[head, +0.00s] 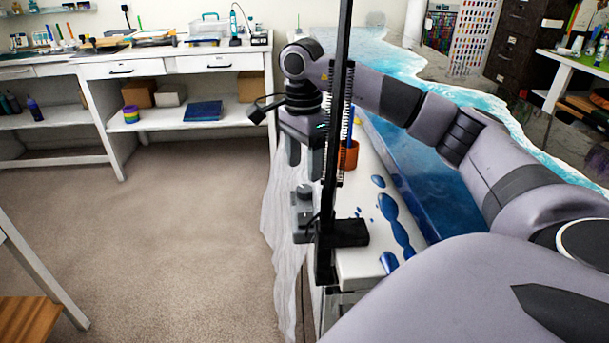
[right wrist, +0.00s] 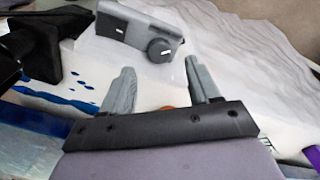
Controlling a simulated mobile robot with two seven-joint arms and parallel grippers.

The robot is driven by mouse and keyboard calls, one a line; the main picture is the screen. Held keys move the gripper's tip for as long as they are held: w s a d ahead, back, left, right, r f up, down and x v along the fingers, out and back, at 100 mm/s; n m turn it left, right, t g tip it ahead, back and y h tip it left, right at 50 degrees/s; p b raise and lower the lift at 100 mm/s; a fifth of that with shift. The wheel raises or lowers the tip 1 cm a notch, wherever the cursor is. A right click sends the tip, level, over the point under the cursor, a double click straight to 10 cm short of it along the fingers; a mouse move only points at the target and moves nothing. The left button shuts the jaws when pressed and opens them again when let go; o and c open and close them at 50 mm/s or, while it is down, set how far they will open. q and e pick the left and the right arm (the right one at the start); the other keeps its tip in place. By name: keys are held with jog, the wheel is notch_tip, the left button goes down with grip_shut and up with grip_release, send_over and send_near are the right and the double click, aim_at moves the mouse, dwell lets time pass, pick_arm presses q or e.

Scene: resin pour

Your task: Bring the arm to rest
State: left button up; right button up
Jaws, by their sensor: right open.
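My right arm (head: 500,165) reaches in from the right and bends back toward the left. Its gripper (head: 305,158) hangs with fingers downward by the left edge of the white table, partly behind the black toothed post. In the right wrist view the two grey fingers (right wrist: 160,88) stand wide apart with nothing held between them. My left gripper is not in view.
A black post (head: 325,235) stands close beside my right gripper. A grey box with a knob (head: 302,215) is below it. An orange cup (head: 348,155), blue spills (head: 396,225) and draped plastic sheeting (head: 283,200) are near.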

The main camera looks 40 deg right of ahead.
jog(key=shift+r, duration=1.05)
